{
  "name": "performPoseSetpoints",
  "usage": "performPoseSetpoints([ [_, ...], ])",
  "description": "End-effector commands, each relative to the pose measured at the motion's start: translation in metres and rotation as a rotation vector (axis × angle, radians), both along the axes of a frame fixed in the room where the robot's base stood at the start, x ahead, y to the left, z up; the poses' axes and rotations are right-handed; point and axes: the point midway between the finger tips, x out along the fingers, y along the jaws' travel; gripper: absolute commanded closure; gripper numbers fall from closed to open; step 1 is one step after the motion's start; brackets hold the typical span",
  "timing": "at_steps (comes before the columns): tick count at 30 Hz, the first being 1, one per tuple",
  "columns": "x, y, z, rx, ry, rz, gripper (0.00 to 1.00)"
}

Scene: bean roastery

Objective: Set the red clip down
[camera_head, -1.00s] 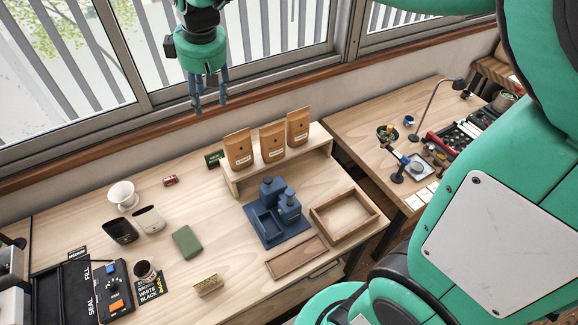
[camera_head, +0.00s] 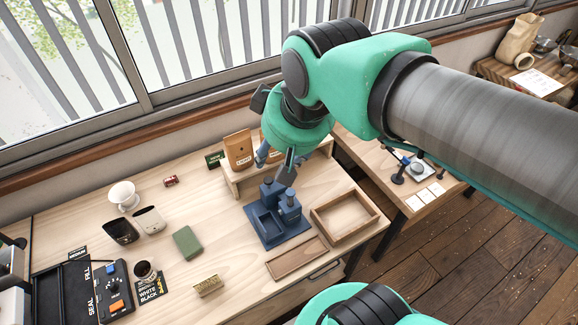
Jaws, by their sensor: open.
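A small red item (camera_head: 170,181), which looks like the red clip, lies on the wooden table near its back edge, left of the raised shelf. It is too small to make out in detail. My gripper (camera_head: 276,168) is open, with its fingers pointing down. It hangs in front of the shelf and above the blue holder, well to the right of the red item. I see nothing between its fingers. My arm comes in from the right and hides part of the shelf and the bags on it.
Below my gripper stands a blue holder (camera_head: 266,239) with upright blocks. An open wooden tray (camera_head: 372,222) and a flat wooden board (camera_head: 297,259) lie beside it. A brown bag (camera_head: 238,150) stands on the shelf. Cups, a green block (camera_head: 187,242) and a sealer (camera_head: 113,289) occupy the left.

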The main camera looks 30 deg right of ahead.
Motion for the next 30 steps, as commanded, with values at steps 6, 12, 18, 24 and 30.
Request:
performPoseSetpoints([
  [6,-0.034,-0.005,-0.015,0.029,-0.025,-0.071,0.53],
  [12,-0.043,-0.007,-0.02,0.038,-0.031,-0.093,0.53],
  [18,-0.043,-0.007,-0.02,0.039,-0.031,-0.094,0.53],
  [24,-0.043,-0.007,-0.022,0.038,-0.031,-0.093,0.53],
  [30,-0.043,-0.007,-0.039,0.038,-0.031,-0.093,0.53],
])
